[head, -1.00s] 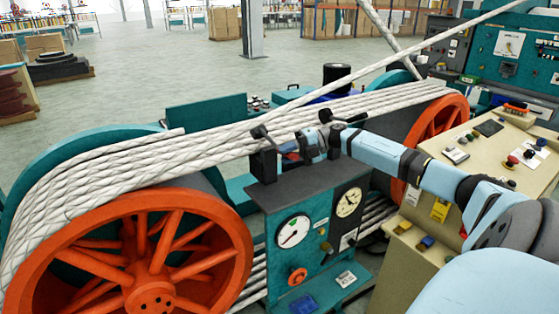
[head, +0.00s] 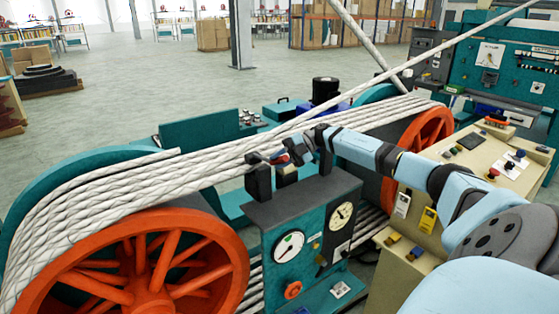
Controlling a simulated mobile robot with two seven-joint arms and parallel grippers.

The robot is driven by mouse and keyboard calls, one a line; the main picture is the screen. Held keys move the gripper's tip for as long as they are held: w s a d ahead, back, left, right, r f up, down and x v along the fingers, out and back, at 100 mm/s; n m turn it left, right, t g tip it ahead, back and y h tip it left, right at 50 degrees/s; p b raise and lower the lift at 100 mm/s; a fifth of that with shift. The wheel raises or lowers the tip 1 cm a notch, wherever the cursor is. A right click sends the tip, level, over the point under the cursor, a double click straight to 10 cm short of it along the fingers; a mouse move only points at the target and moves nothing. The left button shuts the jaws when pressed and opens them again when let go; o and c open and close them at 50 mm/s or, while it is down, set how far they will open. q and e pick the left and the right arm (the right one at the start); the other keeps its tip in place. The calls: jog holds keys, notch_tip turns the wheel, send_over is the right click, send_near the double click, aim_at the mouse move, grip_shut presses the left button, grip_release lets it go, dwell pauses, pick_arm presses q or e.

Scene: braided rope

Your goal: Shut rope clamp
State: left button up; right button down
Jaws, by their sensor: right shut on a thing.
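The rope clamp (head: 258,183) is a set of black blocks on top of a teal gauge box, beside the white braided rope (head: 215,163). A small black lever end shows at its left block. My right gripper (head: 295,155) is at the top of the clamp, shut on a small part with red on it, seemingly the clamp handle (head: 280,159). My fingers and the clamp's parts overlap, so the exact grip and how far the clamp is closed cannot be told. My left gripper is not in view.
A large orange spoked wheel (head: 160,262) stands at front left, and a second orange wheel (head: 425,135) at back right. The teal gauge box (head: 310,225) is below the clamp. A beige control desk (head: 455,215) stands on the right. One rope strand rises to the upper right.

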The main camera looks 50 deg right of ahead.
jog(key=shift+r, duration=0.15)
jog(key=c, duration=1)
grip_release()
jog(key=shift+s+d, duration=0.15)
jog(key=shift+d, duration=0.3)
jog(key=shift+r+b+v, duration=0.2)
jog(key=shift+b+v, duration=1.55)
jog(key=shift+v, duration=4.7)
